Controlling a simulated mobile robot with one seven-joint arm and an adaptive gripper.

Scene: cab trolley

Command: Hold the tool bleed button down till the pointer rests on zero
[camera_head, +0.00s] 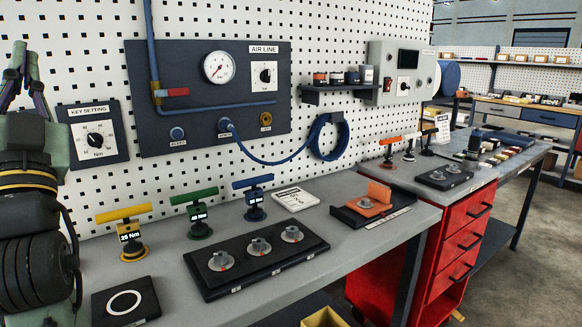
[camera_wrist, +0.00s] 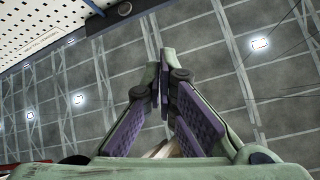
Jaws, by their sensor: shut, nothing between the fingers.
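The air line panel (camera_head: 188,100) hangs on the pegboard in the head view. A round blue button (camera_head: 177,133) sits at its lower left, above a label that seems to read BLEED. The white pressure gauge (camera_head: 219,67) is at the panel's upper middle; its pointer is too small to read surely. My gripper (camera_head: 23,50) is at the far left of the head view, fingers pointing up, well apart from the button. In the wrist view its purple-padded fingers (camera_wrist: 160,77) meet at the tips, shut and empty. The button is not seen there.
A blue hose (camera_head: 270,159) runs from a blue fitting (camera_head: 224,124) right of the button. A red-handled valve (camera_head: 174,92) is above. Yellow (camera_head: 123,214), green (camera_head: 195,195) and blue (camera_head: 253,184) T-handled tools stand on the bench below the panel.

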